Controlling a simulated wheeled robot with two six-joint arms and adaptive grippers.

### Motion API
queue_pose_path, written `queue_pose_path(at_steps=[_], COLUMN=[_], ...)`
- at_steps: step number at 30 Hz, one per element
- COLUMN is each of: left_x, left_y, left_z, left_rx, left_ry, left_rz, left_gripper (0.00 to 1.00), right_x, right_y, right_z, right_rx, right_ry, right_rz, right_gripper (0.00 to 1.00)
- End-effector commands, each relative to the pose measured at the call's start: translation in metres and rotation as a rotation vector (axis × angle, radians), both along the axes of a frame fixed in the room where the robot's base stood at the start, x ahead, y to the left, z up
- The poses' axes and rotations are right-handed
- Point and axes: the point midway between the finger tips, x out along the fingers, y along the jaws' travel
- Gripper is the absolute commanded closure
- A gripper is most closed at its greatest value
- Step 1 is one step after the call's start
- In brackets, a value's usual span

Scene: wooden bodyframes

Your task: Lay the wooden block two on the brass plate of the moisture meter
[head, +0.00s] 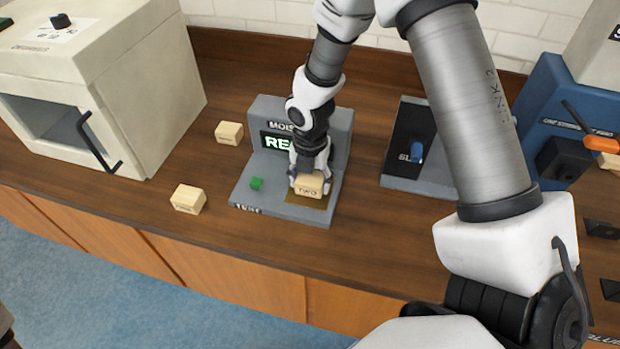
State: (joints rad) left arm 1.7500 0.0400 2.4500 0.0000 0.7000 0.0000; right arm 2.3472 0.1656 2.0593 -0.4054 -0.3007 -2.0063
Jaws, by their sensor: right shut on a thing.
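The wooden block two (309,191), a pale block marked TWO, is at the brass plate (318,203) of the grey moisture meter (258,203). My right gripper (309,179) comes down from above and is shut on the block. The block covers part of the plate; I cannot tell whether it rests on it or hangs just above. The meter has a green button (256,183) at the left and a lit display partly hidden by my right arm. My left gripper is not in view.
Two other wooden blocks lie left of the meter, one farther back (229,133) and one nearer the front edge (188,199). A cream oven-like box (150,95) stands at the left. A grey device with a blue slider (417,152) and a blue machine (540,100) stand at the right.

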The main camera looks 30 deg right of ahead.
Motion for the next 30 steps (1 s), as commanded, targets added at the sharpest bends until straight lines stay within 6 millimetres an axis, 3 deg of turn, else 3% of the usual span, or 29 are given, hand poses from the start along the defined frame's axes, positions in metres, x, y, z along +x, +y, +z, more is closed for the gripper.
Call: queue_pose_path(at_steps=[1,3,16,30], left_x=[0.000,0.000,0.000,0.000], left_y=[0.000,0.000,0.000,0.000], left_z=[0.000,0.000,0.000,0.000], left_rx=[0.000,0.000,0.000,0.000], left_ry=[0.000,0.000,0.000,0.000], left_rz=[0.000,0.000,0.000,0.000], left_gripper=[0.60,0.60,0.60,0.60], right_x=[0.000,0.000,0.001,0.001], right_y=[0.000,0.000,0.000,0.000], right_z=[0.000,0.000,0.007,0.110], right_rx=[0.000,0.000,-0.001,0.000], right_ry=[0.000,0.000,-0.002,-0.004], right_rz=[0.000,0.000,0.000,-0.001], right_gripper=[0.33,0.08,0.07,0.07])
